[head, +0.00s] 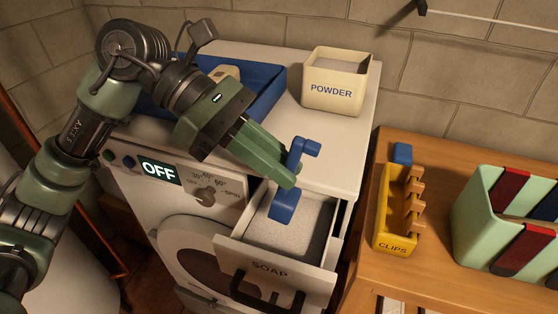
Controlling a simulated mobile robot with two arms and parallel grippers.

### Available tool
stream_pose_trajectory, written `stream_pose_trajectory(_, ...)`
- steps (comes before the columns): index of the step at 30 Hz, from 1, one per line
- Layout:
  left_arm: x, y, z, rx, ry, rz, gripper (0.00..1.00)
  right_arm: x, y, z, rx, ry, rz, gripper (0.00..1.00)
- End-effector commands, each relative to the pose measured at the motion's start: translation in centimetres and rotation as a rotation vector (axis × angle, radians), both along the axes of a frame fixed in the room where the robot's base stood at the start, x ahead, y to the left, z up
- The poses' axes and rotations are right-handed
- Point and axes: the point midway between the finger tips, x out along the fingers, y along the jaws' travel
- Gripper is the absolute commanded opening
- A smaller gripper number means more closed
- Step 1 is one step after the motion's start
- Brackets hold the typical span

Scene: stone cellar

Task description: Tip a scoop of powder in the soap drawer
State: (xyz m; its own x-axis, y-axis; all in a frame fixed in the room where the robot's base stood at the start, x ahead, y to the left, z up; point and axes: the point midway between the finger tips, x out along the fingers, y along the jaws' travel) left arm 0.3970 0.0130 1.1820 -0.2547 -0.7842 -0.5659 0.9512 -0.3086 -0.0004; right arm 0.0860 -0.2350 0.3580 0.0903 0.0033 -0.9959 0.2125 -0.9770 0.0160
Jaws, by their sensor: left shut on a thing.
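My left gripper (288,180) is shut on a blue scoop (283,206), with the scoop's handle showing beyond the green fingers. The scoop's bowl hangs tilted over the open soap drawer (271,269) at the washing machine's top front. Pale, grainy powder (300,232) covers the drawer's inside. I cannot see into the bowl, so I cannot tell whether it holds powder. A cream box marked POWDER (333,97) stands at the back right of the machine's top, with pale powder inside. My right gripper is not in view.
The washing machine (325,160) shows OFF on its display (159,171). A blue tray (262,107) lies behind my left arm. On the wooden table (390,280) at right stand a yellow clips box (394,245) and a mint-green basket (476,240) with striped cloths.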

Motion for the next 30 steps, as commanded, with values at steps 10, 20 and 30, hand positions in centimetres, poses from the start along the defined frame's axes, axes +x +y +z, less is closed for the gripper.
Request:
stream_pose_trajectory(10, 0.0, 0.0, 0.0, 0.0, 0.0, 0.0, 0.0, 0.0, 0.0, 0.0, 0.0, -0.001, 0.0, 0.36)
stream_pose_trajectory(20, 0.0, 0.0, 1.1, 0.0, -0.001, 0.0, 0.0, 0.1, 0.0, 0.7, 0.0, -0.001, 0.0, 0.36)
stream_pose_trajectory(30, 0.0, 0.0, 5.0, -0.001, -0.001, 0.0, 0.0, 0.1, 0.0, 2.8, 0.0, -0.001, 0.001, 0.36)
